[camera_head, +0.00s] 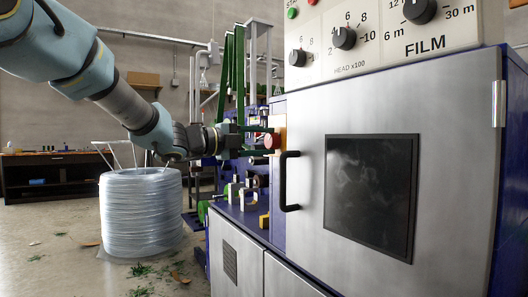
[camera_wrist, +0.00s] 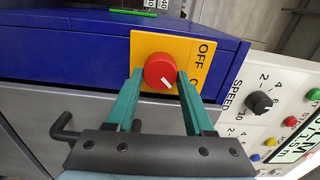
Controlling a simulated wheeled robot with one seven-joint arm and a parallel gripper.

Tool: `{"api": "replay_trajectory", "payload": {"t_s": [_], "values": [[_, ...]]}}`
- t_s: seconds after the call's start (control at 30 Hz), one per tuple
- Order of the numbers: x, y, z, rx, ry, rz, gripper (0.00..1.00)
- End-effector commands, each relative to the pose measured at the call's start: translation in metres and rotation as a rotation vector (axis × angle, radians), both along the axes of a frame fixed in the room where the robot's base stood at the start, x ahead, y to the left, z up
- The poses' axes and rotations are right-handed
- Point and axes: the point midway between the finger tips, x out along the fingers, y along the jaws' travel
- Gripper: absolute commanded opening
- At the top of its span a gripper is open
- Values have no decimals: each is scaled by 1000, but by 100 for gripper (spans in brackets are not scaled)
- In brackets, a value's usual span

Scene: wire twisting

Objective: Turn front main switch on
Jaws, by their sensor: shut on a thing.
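The front main switch is a round red knob (camera_wrist: 160,71) on a yellow plate (camera_wrist: 147,42). It also shows in the head view (camera_head: 269,141), on the side of the machine. My gripper (camera_wrist: 159,80) is shut on the knob, with one teal finger on each side of it. A short white mark on the knob points to the lower right in the wrist view. The plate reads "OFF"; the other word is mostly hidden behind a finger. In the head view my gripper (camera_head: 258,141) reaches the knob from the left.
A black door handle (camera_head: 288,181) sticks out from the grey machine door (camera_head: 310,150), close to the knob. A panel with dials (camera_head: 370,40) sits above. A wire coil (camera_head: 140,215) stands on the floor under my arm. Green and yellow parts lie on the machine's ledge.

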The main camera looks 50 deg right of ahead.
Motion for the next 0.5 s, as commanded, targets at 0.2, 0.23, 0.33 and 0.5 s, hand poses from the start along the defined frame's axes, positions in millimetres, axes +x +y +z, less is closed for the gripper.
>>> {"api": "replay_trajectory", "payload": {"t_s": [0.2,0.23,0.33,0.5], "values": [[0,0,-2,-14,-42,-1,0],[0,0,-2,-15,-44,-1,0],[0,0,-2,-17,-48,-1,0],[0,0,-1,-17,-49,-1,0]]}}
